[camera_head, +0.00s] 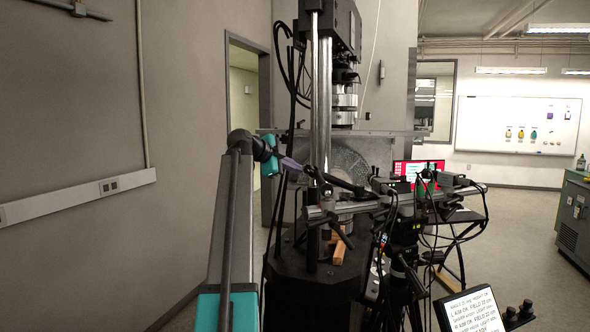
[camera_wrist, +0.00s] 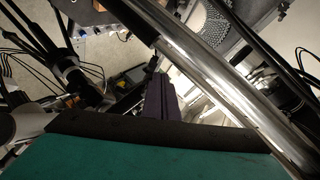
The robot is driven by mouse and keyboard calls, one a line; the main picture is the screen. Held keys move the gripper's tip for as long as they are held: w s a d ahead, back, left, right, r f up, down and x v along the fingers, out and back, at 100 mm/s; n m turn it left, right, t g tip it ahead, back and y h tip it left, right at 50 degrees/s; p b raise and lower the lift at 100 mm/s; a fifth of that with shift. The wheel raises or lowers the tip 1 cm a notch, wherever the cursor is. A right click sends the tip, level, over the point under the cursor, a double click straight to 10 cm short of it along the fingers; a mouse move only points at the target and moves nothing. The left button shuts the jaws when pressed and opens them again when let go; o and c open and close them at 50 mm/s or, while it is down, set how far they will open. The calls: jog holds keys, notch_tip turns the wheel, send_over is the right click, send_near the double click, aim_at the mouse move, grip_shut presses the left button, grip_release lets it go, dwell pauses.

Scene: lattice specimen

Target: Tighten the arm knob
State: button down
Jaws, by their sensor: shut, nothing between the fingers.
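My gripper (camera_head: 291,164) reaches in from the left to the testing machine, with its purple fingers close by the bright steel columns (camera_head: 320,105). In the wrist view my fingers (camera_wrist: 160,97) are together and empty, beside a shiny column (camera_wrist: 205,62) that runs diagonally. A black jointed arm (camera_head: 346,185) lies just right of the columns, above a silver rail (camera_head: 345,209). The arm knob is too small and dark to single out with certainty. Black jointed parts (camera_wrist: 72,72) show at the left of the wrist view, apart from my fingers.
A camera rig (camera_head: 415,200) with many loose cables crowds the right of the machine. Wooden blocks (camera_head: 339,252) lie on the dark machine base (camera_head: 310,280). A lit tablet (camera_head: 472,311) stands at lower right. Open floor lies further right.

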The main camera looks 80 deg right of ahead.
jog(key=v, duration=0.6)
dwell(0.5)
